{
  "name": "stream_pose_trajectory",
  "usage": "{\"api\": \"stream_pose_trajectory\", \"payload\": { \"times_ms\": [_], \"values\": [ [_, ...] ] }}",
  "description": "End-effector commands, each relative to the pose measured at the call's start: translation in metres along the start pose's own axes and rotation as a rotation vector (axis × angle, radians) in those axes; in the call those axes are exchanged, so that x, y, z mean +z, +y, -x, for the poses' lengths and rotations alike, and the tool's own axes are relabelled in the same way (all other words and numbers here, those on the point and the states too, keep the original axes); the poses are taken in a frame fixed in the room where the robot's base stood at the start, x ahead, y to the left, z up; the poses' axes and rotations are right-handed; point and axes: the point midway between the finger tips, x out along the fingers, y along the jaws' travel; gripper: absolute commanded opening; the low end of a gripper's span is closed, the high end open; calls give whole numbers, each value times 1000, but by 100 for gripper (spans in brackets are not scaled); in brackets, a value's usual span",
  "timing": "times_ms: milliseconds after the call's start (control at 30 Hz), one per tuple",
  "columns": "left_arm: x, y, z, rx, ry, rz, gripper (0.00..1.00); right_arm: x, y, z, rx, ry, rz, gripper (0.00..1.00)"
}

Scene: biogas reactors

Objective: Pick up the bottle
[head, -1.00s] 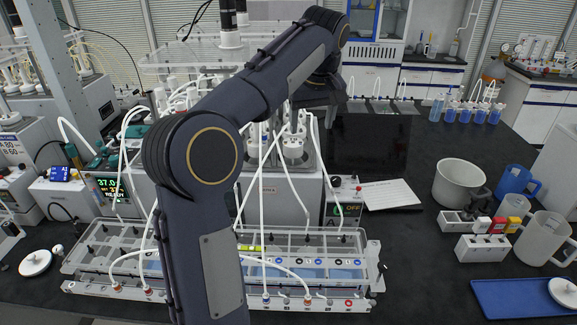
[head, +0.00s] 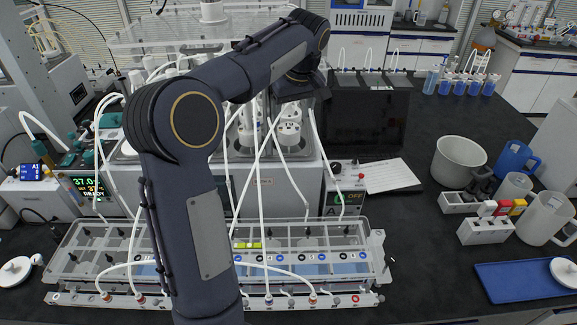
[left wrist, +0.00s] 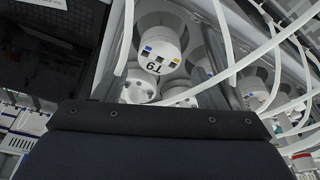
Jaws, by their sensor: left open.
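White-capped bottles (head: 289,130) stand in the reactor bath at the middle of the head view. Which one the task means I cannot tell. My left gripper (head: 300,88) is above and close to these bottles, dark against the dark panel behind. It is open, and I see nothing held; its fingertips are hard to make out. In the left wrist view its dark body fills the bottom. My right gripper is not in view.
White tubes (head: 265,175) cross in front of the bottles. A clear-lidded tray unit (head: 330,262) stands before the reactor. On the right are a grey pot (head: 458,160), jugs and a blue tray (head: 520,283). Several blue-liquid bottles (head: 473,85) stand at the back right.

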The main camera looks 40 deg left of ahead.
Motion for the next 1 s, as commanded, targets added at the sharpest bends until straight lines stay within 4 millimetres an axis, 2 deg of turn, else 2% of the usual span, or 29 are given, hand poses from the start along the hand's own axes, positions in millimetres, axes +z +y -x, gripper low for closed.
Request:
{"api": "stream_pose_trajectory", "payload": {
  "times_ms": [267, 433, 600, 867, 900, 1000],
  "values": [
    [0, 0, -22, -2, -1, 0, 65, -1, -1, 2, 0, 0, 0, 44],
    [0, -1, -51, -3, -4, -1, 65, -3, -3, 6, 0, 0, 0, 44],
    [0, 0, -71, 0, -2, 1, 65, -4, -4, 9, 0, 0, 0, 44],
    [0, 0, -75, 1, 0, 0, 65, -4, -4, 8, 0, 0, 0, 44],
    [0, 0, -75, 1, 0, 0, 63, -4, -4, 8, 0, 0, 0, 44],
    [0, 0, -75, 1, 0, 0, 50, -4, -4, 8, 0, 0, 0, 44]
  ]
}}
